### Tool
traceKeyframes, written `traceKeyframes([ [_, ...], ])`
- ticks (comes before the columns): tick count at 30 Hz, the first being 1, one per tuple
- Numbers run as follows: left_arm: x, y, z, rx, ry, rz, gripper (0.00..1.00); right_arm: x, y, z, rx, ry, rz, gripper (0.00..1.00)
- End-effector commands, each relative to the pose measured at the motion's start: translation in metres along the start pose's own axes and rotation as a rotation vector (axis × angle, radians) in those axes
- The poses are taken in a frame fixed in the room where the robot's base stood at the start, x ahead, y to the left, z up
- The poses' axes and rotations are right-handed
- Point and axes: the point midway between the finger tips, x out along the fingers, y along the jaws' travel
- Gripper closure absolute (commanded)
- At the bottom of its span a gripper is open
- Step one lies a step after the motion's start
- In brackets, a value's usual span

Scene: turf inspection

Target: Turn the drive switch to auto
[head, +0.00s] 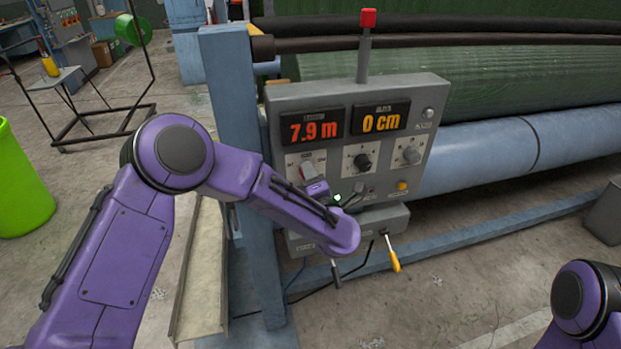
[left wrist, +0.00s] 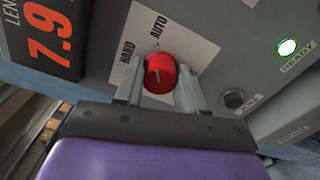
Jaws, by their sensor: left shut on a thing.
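The drive switch is a red knob (left wrist: 159,74) on a pale plate marked HAND and AUTO, on the grey control panel (head: 350,92). In the left wrist view, HAND is to the knob's left and AUTO above it. A short mark shows on the knob's face, but I cannot tell surely which label it points to. My left gripper (left wrist: 158,90) is shut on the knob, one finger on each side. In the head view, the gripper (head: 318,188) is at the panel's lower left, partly hidden by my arm. My right gripper is out of view.
Displays read 7.9 m (head: 314,129) and 0 cm (head: 381,120). A black knob (head: 363,161) and a grey knob (head: 411,155) are right of the switch. The READY lamp (left wrist: 287,47) is lit. A yellow-handled lever (head: 393,260) hangs below. A blue post (head: 237,110) stands left of the panel.

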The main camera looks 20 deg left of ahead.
Motion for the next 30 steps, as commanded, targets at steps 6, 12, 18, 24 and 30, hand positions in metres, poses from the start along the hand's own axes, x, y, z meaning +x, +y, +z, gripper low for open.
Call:
traceKeyframes([
  [6, 0.0002, 0.0010, 0.0012, 0.086, -0.002, 0.003, 0.91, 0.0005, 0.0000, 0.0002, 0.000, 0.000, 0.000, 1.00],
  [12, 0.0004, 0.0011, 0.0012, 0.123, -0.003, 0.003, 0.91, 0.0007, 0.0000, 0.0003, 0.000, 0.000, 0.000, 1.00],
  [18, 0.0005, 0.0010, 0.0011, 0.131, -0.003, 0.003, 0.91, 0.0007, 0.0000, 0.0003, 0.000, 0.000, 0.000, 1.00],
  [24, 0.0005, 0.0010, 0.0012, 0.131, -0.003, 0.003, 0.91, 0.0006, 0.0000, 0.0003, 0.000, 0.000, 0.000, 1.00],
  [30, 0.0003, 0.0005, 0.0008, 0.130, -0.002, 0.002, 0.35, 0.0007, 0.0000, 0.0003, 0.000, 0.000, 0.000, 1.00],
])
